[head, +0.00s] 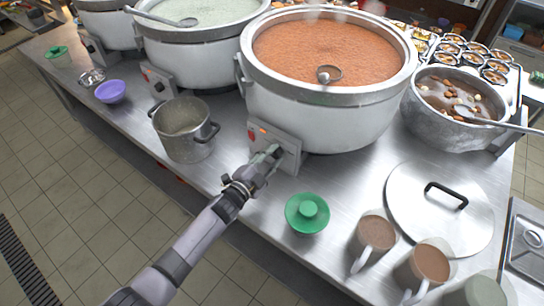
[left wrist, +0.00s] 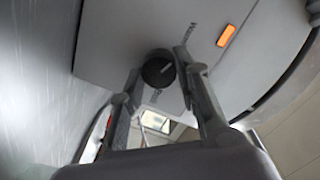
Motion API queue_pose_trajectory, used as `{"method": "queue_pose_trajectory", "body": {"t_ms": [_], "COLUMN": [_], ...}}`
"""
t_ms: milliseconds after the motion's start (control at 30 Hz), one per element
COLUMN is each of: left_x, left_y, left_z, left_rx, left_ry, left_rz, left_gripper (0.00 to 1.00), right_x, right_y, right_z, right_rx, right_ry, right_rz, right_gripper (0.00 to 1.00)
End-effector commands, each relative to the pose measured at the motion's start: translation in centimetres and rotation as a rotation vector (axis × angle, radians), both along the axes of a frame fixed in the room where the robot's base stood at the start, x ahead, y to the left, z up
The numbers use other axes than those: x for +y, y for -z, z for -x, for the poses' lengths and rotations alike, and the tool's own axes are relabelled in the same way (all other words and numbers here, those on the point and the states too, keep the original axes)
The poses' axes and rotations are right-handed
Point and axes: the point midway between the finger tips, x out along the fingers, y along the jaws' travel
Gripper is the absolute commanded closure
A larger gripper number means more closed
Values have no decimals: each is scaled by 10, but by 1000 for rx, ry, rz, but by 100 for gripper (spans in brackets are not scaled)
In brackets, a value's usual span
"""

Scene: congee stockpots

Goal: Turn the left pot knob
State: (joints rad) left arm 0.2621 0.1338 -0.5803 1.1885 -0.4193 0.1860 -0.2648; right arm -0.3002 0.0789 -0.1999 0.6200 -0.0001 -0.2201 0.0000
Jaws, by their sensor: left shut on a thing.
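The knob (left wrist: 158,70) is round and dark with a pale pointer mark, on a grey control box that also shows in the head view (head: 292,158). The box is on the front of a large pot (head: 325,112) of reddish-brown congee. My left gripper (head: 272,153) is at this box, its fingers on either side of the knob in the left wrist view (left wrist: 162,80), shut on it. In the head view the gripper hides the knob. The pointer mark slants in the wrist view. My right gripper is not in view.
A metal lid (head: 440,224), mugs (head: 372,236) and a stew pot (head: 450,125) are farther right. Another large pot (head: 195,62) with a control box stands left.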

Motion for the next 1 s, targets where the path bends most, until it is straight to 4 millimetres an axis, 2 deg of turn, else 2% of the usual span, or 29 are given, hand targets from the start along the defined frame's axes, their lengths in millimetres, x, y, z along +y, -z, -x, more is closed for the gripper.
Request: {"method": "queue_pose_trajectory", "body": {"t_ms": [200,233,500,833,1000], "left_x": [0,0,0,1,10], "left_y": [1,1,0,0,0], "left_z": [0,0,0,1,13], "left_rx": [3,3,1,0,1], "left_ry": [0,0,-1,0,0], "left_rz": [2,2,0,0,-2], "left_gripper": [98,69,51,50,50], "right_x": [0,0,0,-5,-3], "right_y": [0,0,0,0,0], "right_z": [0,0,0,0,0], "right_rx": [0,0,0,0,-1], "right_ry": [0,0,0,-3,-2], "right_rz": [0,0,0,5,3], "right_gripper": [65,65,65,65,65]}}
